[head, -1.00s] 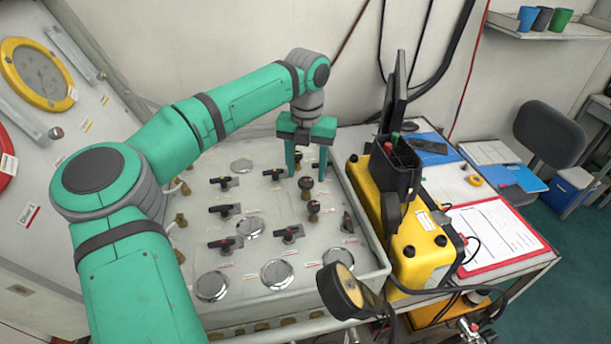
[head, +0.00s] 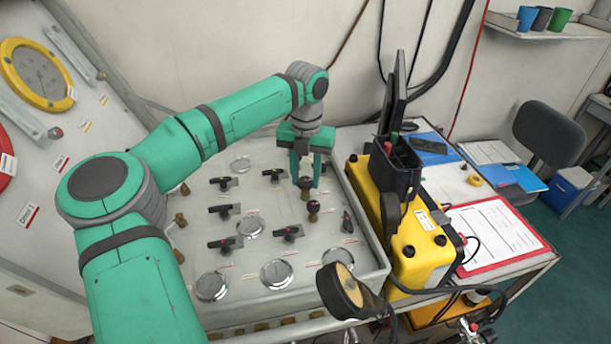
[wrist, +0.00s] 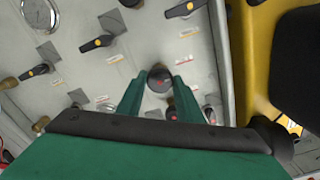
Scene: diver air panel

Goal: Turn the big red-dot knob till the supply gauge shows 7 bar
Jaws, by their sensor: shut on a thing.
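The knob with a red mark (head: 305,184) is a dark knob on a brass stem at the right part of the grey panel. My gripper (head: 305,182) points down over it, with the green fingers shut on its two sides. In the wrist view the knob's dark top with a red mark (wrist: 160,78) shows between the fingertips (wrist: 160,85). A second similar knob (head: 313,207) stands just nearer. Several round gauges lie in the panel, among them one at the front middle (head: 277,274). Their faces are glary, and I cannot tell which is the supply gauge or read it.
Several black lever valves, such as one (head: 225,243), stand left of the knobs. A yellow case (head: 420,252) with a black holder rises close on the right. A black-bodied gauge (head: 340,290) sticks up at the panel's front edge. A clipboard (head: 500,235) lies farther right.

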